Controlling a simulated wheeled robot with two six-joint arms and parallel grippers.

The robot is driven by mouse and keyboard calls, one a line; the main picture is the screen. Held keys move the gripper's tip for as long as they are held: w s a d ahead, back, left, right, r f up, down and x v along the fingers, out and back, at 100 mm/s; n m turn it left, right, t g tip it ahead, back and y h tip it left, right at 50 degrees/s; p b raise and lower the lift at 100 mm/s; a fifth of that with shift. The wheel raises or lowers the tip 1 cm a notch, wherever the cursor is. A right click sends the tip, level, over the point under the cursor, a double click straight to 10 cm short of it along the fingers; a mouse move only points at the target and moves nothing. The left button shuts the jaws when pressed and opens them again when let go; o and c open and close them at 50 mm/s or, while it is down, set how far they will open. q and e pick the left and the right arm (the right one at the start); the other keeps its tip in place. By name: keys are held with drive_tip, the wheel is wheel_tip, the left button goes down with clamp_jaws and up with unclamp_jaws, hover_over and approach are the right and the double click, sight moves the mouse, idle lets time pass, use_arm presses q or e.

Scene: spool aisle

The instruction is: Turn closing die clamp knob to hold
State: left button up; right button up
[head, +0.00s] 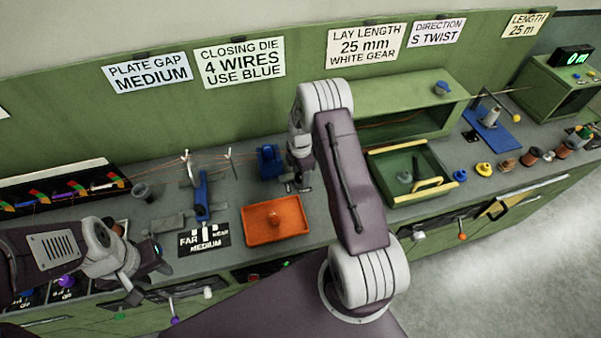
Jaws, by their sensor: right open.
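A blue block-shaped fixture (268,162), which looks like the closing die clamp, stands on the grey bench below the sign "CLOSING DIE 4 WIRES USE BLUE" (240,62). I cannot make out its knob or the knob's setting. My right gripper (299,184) is open, pointing down just right of the blue fixture. Whether it touches anything is too small to tell, and my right arm hides the bench behind it. My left gripper (150,268) is at the lower left, over the bench's front edge, away from the fixture. Its finger opening is unclear.
An orange tray (276,222) lies in front of the fixture. A blue stand (201,196) with upright discs is to the left, beside a "FAR MEDIUM NEAR" plate (205,240). A green open box (408,172) and several spools are to the right. A thin wire runs along the back.

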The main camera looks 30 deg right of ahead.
drive_tip(key=shift+w, duration=0.1)
drive_tip(key=shift+c, duration=1)
clamp_jaws()
drive_tip(key=shift+m, duration=0.3)
drive_tip(key=m+b, duration=0.1)
drive_tip(key=m, duration=0.2)
drive_tip(key=shift+m, duration=0.3)
drive_tip(key=m, duration=0.4)
drive_tip(key=shift+m+b, duration=0.3)
drive_tip(key=shift+b, duration=0.1)
drive_tip(key=m, duration=0.4)
drive_tip(key=m+b, duration=0.1)
drive_tip(key=m, duration=0.4)
